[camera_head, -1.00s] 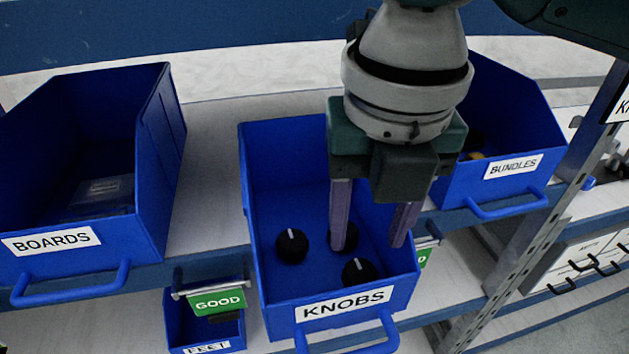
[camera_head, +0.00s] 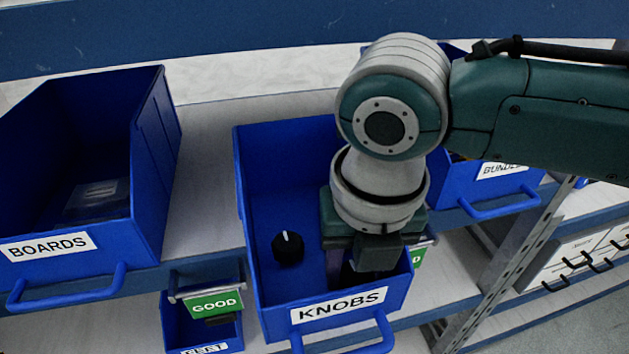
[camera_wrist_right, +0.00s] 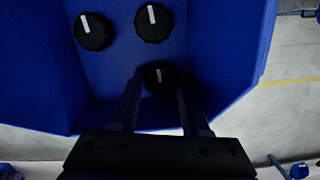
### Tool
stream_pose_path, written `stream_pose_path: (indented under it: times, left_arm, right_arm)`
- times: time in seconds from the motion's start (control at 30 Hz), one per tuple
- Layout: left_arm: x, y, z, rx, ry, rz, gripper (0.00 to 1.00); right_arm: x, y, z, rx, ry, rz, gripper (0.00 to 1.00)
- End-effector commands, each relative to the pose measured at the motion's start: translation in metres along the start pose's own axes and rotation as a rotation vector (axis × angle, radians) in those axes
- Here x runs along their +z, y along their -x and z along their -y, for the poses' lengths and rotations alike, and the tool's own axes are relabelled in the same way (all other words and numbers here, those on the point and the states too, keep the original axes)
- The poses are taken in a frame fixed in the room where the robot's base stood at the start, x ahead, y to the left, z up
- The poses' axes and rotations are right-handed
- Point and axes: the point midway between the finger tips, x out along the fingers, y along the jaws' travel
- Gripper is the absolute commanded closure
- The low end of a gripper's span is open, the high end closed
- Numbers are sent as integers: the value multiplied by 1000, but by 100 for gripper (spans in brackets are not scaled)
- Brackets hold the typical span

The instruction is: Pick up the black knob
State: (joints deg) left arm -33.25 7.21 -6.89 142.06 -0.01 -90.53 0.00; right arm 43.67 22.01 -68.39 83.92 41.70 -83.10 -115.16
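The blue bin labelled KNOBS (camera_head: 250,190) holds black knobs with white marks. One black knob (camera_head: 288,248) shows in the head view, left of my right gripper (camera_head: 352,272); the others there are mostly or fully hidden by the gripper. In the right wrist view, two knobs (camera_wrist_right: 93,31) and (camera_wrist_right: 153,22) lie farther off on the bin floor. A third knob (camera_wrist_right: 159,76) lies between the fingertips of my right gripper (camera_wrist_right: 160,84), whose fingers stand apart on either side of it. I cannot tell whether the fingers touch it. My left gripper is not in view.
A blue BOARDS bin (camera_head: 158,150) stands to the left and a BUNDLES bin (camera_head: 510,190) to the right, partly behind my arm. A smaller bin with a green GOOD sign (camera_head: 214,304) sits below. The KNOBS bin walls stand close around my gripper.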

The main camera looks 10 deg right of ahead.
Motion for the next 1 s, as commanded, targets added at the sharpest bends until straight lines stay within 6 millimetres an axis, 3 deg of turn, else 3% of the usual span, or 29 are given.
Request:
stream_pose_path:
  times: [0.07,0.3,0.73,1.0]
  left_arm:
    - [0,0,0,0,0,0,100]
    - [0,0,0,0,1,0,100]
    - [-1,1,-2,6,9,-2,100]
    - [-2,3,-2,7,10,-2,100]
  right_arm:
    - [0,0,0,0,0,0,72]
    - [0,0,0,0,-1,0,99]
    - [1,5,0,2,-1,1,100]
    - [7,42,-1,4,-1,4,100]
